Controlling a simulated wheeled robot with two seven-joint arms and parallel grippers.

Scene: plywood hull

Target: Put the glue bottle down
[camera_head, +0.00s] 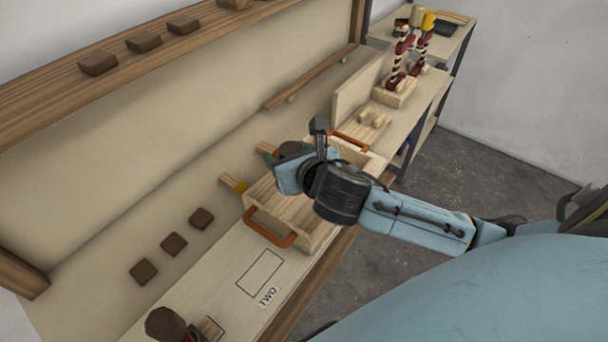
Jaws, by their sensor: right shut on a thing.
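My right gripper (305,150) reaches in from the right over a wooden tote (321,232) with orange handles. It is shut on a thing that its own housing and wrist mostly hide. Only a dark rounded part, which I take for the glue bottle (290,148), shows beside the fingers. I cannot tell whether its base touches anything. On the bench (215,277) in front of the tote is an empty outlined rectangle (260,273) with a label reading TWO (268,296). My left gripper is not in view.
A dark round-topped thing (165,322) stands by a small outlined square at the near end. Several brown blocks (173,244) line the back. Red-and-white striped figures (402,55) stand on a wooden block at the far end. A wooden rail (310,77) crosses the back panel.

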